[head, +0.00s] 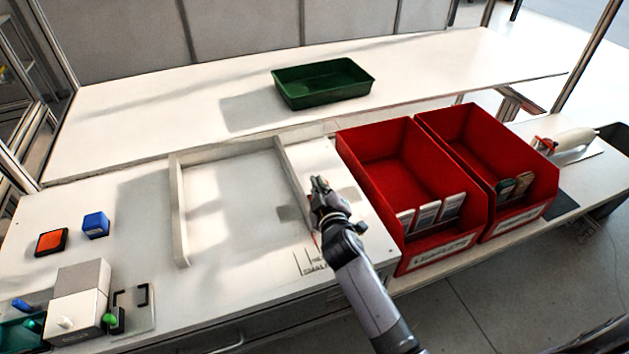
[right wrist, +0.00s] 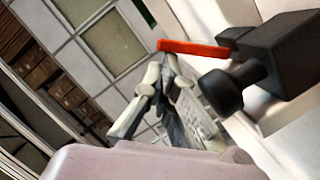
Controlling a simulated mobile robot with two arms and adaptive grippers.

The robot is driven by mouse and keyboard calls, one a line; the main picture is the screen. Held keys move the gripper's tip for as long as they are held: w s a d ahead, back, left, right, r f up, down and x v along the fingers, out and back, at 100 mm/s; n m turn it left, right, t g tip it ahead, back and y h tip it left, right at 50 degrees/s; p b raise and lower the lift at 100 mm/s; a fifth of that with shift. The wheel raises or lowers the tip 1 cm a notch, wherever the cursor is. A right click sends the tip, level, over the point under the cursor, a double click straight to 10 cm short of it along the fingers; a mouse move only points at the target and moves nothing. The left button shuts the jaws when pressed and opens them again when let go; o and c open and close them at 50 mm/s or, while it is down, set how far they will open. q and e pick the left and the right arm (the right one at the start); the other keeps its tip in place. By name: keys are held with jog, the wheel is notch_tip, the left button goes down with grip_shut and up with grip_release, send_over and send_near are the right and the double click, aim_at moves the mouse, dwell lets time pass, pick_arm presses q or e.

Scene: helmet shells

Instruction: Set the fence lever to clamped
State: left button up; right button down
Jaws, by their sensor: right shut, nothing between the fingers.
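The fence lever (head: 313,238) barely shows in the head view, as a thin reddish bit beside my right wrist; my right arm hides most of that spot. In the right wrist view an orange-red lever bar (right wrist: 193,47) runs out from a black block (right wrist: 285,55) with a round black knob (right wrist: 220,92). My right gripper (head: 318,183) is over the bench by the right white fence rail (head: 291,178). Its fingers are shut and empty; in the wrist view the fingertips (right wrist: 168,66) are close to the bar's free end. I cannot tell if they touch. My left gripper is not in view.
Two red bins (head: 372,150) (head: 462,125) with parts inside stand right of my right arm. A green tray (head: 322,88) is on the back table. A blue block (head: 96,224), an orange pad (head: 51,242) and a grey-white box (head: 76,310) are at left. The fenced area (head: 235,195) is clear.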

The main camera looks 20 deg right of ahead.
jog(key=shift+d+f+m+y+p, duration=0.1)
jog(key=shift+d+m+y+p, duration=0.3)
jog(key=shift+d+m+p, duration=0.6)
jog(key=m, duration=0.1)
jog(key=m+y+p, duration=0.1)
jog(key=shift+d+f+m+g, duration=0.3)
jog(key=shift+d+m, duration=0.1)
jog(key=shift+d+f+p, duration=0.3)
jog(key=shift+f, duration=0.15)
jog(key=shift+d+f, duration=0.1)
jog(key=shift+f, duration=0.05)
